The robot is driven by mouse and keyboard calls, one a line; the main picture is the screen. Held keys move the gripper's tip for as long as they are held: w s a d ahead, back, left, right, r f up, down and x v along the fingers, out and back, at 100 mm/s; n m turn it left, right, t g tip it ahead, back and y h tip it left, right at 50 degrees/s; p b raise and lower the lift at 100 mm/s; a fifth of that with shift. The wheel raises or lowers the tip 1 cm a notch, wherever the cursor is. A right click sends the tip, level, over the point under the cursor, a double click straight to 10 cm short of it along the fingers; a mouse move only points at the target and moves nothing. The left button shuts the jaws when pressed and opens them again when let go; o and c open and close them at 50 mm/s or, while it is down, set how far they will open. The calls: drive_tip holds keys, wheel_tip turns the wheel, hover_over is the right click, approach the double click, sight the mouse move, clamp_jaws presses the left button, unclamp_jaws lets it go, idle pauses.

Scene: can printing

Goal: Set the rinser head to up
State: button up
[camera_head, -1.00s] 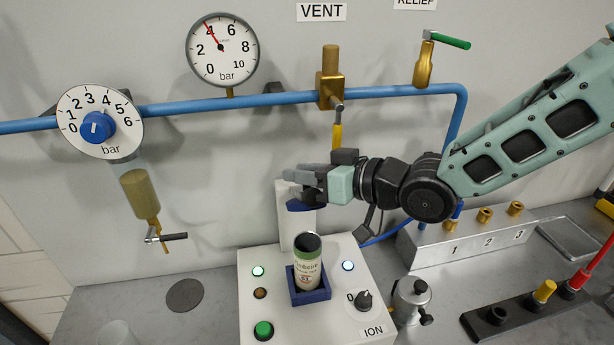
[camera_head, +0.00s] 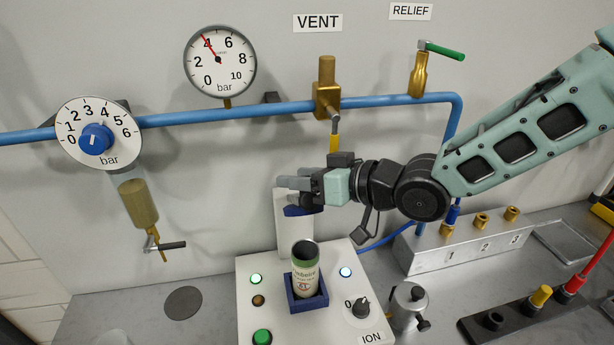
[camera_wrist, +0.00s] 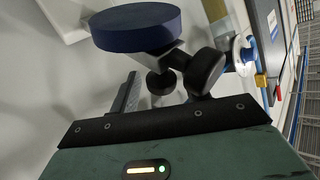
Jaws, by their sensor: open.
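The rinser is a white column (camera_head: 282,222) with a dark blue round head (camera_head: 297,211) near its top, above the box. The head also shows as a blue disc in the wrist view (camera_wrist: 137,26), joined to a dark bracket. My gripper (camera_head: 288,184) is at the column's top, just above the blue head, and hides part of it. In the wrist view my gripper (camera_wrist: 165,88) is open, with dark parts near the bracket between its fingers. I cannot tell whether a finger touches the head. A labelled can (camera_head: 304,272) stands upright in a blue holder (camera_head: 307,301) below the head.
The white box (camera_head: 250,305) carries lights, a green button (camera_head: 262,337) and an ION knob (camera_head: 361,307). A blue pipe (camera_head: 390,101) with a brass vent valve (camera_head: 327,88) runs above my gripper. A grey numbered block (camera_head: 470,245) stands to the right.

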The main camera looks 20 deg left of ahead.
drive_tip(key=b+v, duration=0.3)
drive_tip(key=v, duration=1.4)
drive_tip(key=shift+d, duration=0.15)
drive_tip(key=shift+s+r, duration=0.1)
drive_tip(key=shift+r, duration=0.05)
